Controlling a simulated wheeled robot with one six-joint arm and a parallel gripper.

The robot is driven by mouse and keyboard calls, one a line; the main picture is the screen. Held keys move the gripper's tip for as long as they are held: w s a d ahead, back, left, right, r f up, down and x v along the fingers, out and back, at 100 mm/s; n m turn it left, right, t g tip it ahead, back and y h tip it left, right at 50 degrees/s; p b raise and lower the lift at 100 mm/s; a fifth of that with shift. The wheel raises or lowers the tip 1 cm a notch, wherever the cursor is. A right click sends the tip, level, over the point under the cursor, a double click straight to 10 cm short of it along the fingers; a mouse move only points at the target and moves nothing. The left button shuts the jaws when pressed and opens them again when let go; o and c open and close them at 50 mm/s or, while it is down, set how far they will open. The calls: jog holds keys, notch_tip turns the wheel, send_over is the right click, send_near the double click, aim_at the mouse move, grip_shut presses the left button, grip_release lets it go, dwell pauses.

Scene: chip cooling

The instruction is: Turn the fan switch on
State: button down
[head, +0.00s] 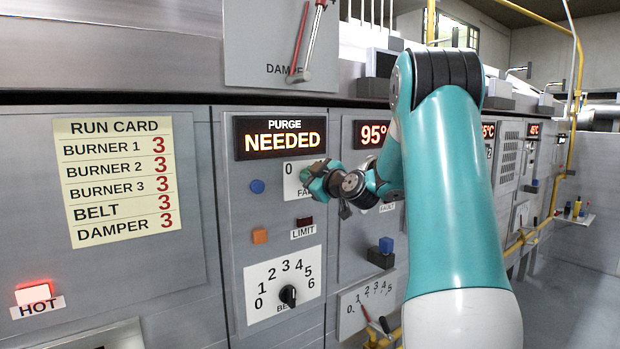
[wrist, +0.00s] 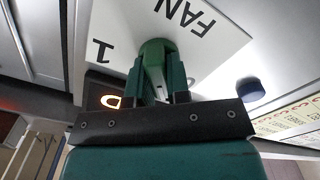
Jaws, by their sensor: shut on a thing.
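The fan switch sits on a white plate (head: 292,178) marked 0 and "FAN", below the "PURGE NEEDED" display. In the head view my gripper (head: 318,182) is at this plate and hides most of the switch. In the wrist view the white plate (wrist: 220,40) shows "FAN" and a 1, turned over. There a dark green round switch knob (wrist: 155,47) stands out from the plate. My gripper (wrist: 156,78) is shut on it, with one finger on each side. The knob's exact setting cannot be told.
A blue button (head: 257,186) is left of the plate. Below are an orange button (head: 260,236), a limit lamp (head: 304,221) and the belt dial (head: 288,296). The display (head: 280,138) reads "PURGE NEEDED". A run card (head: 120,180) and a lit "HOT" lamp (head: 33,293) are further left.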

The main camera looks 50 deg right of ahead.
jog(key=shift+f+m+b, duration=0.1)
jog(key=shift+m+b, duration=0.2)
jog(key=shift+b, duration=0.05)
jog(key=m+b, duration=0.2)
jog(key=m, duration=0.1)
jog(key=shift+d+b, duration=0.1)
jog(key=shift+b, duration=0.25)
jog(key=m+b, duration=0.2)
jog(key=m, duration=0.2)
jog(key=shift+s+d, duration=0.1)
jog(key=m+b, duration=0.1)
jog(key=m, duration=0.3)
jog(key=shift+d, duration=0.1)
jog(key=shift+d+m, duration=0.1)
jog(key=shift+m, duration=2)
jog(key=c, duration=1.1)
grip_release()
